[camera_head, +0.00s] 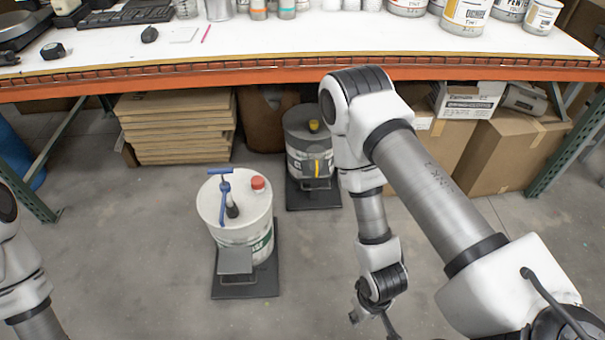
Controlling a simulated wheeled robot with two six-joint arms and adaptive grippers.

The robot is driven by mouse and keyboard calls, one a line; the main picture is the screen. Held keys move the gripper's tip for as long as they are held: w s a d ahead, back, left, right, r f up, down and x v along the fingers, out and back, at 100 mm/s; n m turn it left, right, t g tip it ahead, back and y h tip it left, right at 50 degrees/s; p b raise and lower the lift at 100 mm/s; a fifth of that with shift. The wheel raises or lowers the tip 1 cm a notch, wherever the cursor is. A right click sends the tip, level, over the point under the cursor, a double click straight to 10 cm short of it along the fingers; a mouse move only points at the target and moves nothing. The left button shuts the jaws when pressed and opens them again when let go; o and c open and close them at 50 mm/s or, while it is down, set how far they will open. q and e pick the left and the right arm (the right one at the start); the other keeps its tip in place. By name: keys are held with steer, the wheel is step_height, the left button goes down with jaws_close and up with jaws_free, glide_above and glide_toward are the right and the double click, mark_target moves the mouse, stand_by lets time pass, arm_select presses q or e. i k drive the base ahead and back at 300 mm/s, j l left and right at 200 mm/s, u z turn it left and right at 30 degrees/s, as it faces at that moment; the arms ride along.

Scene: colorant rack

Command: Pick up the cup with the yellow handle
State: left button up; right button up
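I cannot make out a clear cup with a yellow handle. A small upright yellow strip (317,166) shows at the front of the dark grey drum (300,140) under the bench; I cannot tell whether it is a cup's handle. My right gripper (374,318) hangs low at the bottom middle, in front and to the right of the drums, partly cut by the frame edge; its opening is unclear. It touches no drum that I can see. Only part of my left arm shows at the left edge; its gripper is out of view.
Stacked boards (175,125) and cardboard boxes (500,155) lie under the orange-edged bench (250,45). Paint cans (465,15) stand on top. Floor in front is clear.

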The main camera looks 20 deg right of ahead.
mark_target(316, 154)
steer(key=i+l, duration=0.1)
steer(key=l, duration=0.35)
steer(key=i+l, duration=0.15)
steer(key=l, duration=0.25)
steer(key=i+l, duration=0.1)
steer(key=l, duration=0.35)
steer(key=i+l, duration=0.1)
steer(key=l, duration=0.35)
steer(key=i+l, duration=0.1)
steer(key=l, duration=0.3)
steer(key=i+l, duration=0.15)
steer(key=l, duration=0.3)
steer(key=i+l, duration=0.1)
steer(key=l, duration=0.35)
steer(key=i+l, duration=0.1)
steer(key=l, duration=0.35)
